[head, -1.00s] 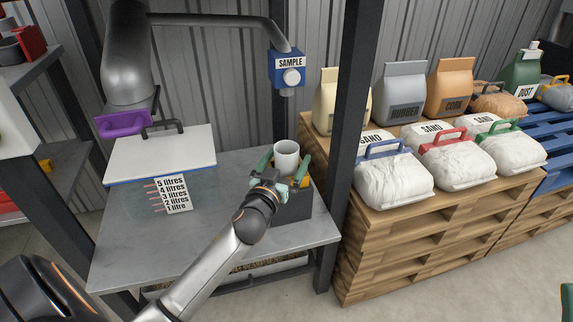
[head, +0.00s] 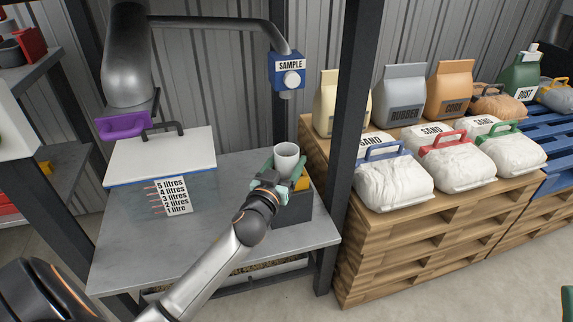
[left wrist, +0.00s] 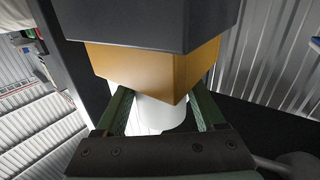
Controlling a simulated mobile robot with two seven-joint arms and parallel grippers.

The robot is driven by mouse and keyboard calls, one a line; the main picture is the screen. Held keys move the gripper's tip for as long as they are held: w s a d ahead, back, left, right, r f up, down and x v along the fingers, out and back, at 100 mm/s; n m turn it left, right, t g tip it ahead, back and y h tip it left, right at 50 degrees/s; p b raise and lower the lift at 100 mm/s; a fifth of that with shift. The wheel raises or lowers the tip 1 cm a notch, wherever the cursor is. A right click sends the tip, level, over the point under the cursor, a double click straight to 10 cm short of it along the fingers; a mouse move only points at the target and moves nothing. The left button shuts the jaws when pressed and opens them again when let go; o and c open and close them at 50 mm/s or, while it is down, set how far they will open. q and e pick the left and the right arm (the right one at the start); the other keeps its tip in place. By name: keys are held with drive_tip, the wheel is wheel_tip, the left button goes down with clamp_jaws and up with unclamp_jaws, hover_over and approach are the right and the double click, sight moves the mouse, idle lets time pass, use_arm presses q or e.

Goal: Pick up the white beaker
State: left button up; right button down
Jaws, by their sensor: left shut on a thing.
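The white beaker (head: 286,153) is upright above the right side of the metal bench, with its rim showing. My left gripper (head: 283,173) is shut on it, with green fingers on either side. In the left wrist view the white beaker (left wrist: 155,117) shows between the two green fingers, partly hidden by an orange block in front. A small green piece at the lower right edge of the head view may be part of my right gripper (head: 567,303); its jaws cannot be made out.
A dark box (head: 292,208) with an orange block (head: 302,184) stands close by the beaker. A lidded clear tank (head: 160,156) is at the bench's left. A blue SAMPLE dispenser (head: 287,70) hangs above. A dark post (head: 352,120) and sandbags (head: 392,185) on pallets are right.

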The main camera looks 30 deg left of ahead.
sight(287, 149)
use_arm(q)
drive_tip(key=shift+c, duration=0.9)
drive_tip(key=shift+r, duration=0.15)
use_arm(e)
drive_tip(key=shift+r, duration=0.15)
